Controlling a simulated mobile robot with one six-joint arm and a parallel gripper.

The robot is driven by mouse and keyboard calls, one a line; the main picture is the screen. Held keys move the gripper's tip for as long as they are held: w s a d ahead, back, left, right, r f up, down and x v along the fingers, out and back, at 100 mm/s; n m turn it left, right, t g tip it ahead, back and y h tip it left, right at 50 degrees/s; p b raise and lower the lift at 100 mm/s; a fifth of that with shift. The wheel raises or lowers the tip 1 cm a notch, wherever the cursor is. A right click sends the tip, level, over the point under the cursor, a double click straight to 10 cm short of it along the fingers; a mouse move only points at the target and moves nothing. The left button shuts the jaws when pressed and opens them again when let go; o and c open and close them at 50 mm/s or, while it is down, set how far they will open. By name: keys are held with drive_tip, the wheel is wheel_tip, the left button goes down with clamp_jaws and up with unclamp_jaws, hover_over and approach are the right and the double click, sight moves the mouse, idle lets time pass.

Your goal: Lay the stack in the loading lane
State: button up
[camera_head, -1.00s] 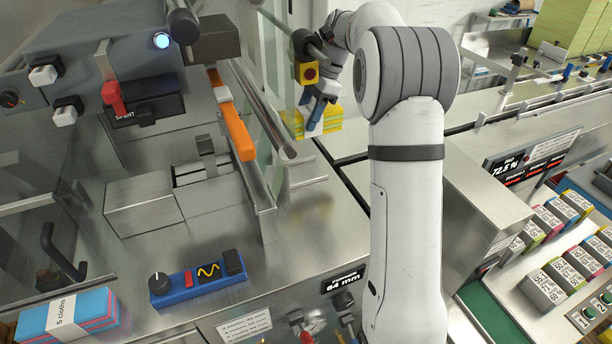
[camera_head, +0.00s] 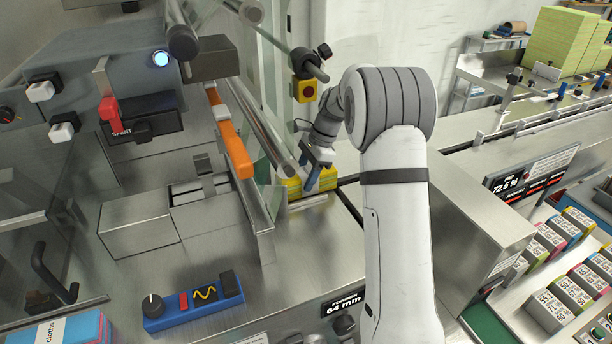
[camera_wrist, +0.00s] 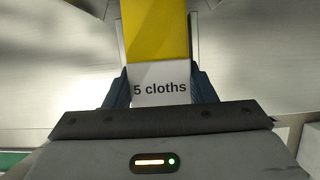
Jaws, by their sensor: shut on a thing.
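A yellow cloth stack (camera_head: 296,186) is at my gripper, beside the long steel rail and low over the steel deck. I cannot tell whether it touches the deck. In the wrist view the yellow stack (camera_wrist: 157,30) points straight ahead, with a white band (camera_wrist: 160,85) reading "5 cloths". My gripper (camera_head: 314,180) reaches down onto it from above; in the wrist view its dark blue fingers (camera_wrist: 161,92) are shut on the banded part, one on each side. No label in view names the loading lane; a steel strip (camera_head: 310,220) lies in front of the stack.
An orange bar (camera_head: 234,150) and steel rail (camera_head: 262,125) stand left of the stack. A blue control box (camera_head: 193,303) sits on the deck. A pink and blue banded stack (camera_head: 65,328) lies at lower left. Several cloth packs (camera_head: 560,290) stand at right.

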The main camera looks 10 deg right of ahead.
drive_tip(key=shift+f, duration=0.25)
drive_tip(key=shift+f, duration=0.1)
drive_tip(key=o, duration=1.1)
drive_tip(key=shift+c, duration=0.2)
drive_tip(key=v, duration=1.2)
